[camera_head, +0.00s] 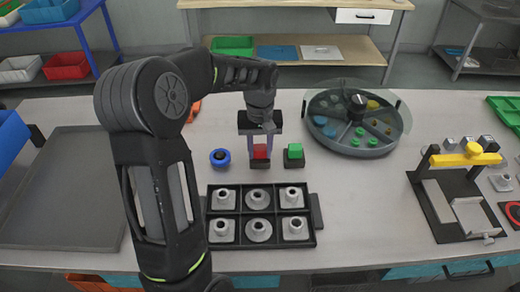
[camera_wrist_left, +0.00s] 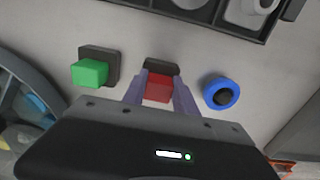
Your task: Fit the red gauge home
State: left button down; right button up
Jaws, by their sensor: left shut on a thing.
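A red block (camera_head: 260,151), which I take for the red gauge, is between the fingers of my left gripper (camera_head: 260,154). The gripper points down and is shut on the block. The block also shows between the fingers in the left wrist view (camera_wrist_left: 159,88). A dark square base (camera_head: 260,164) shows at the block's lower end. It also shows just beyond the block in the left wrist view (camera_wrist_left: 162,68). I cannot tell whether the block is seated in it or just above it. My right gripper is out of view.
A green block (camera_head: 294,151) on a dark base stands close right, and a blue ring (camera_head: 220,157) close left. A black tray (camera_head: 258,213) with several grey fittings lies in front. A round grey compartment tray (camera_head: 355,120) stands behind right. A yellow-handled fixture (camera_head: 465,156) is farther right.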

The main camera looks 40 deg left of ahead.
aim_at(260, 150)
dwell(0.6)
pick_arm(q)
jog(key=c, duration=0.9)
grip_release()
jog(key=shift+r+b, duration=0.55)
jog(key=shift+r, duration=3.35)
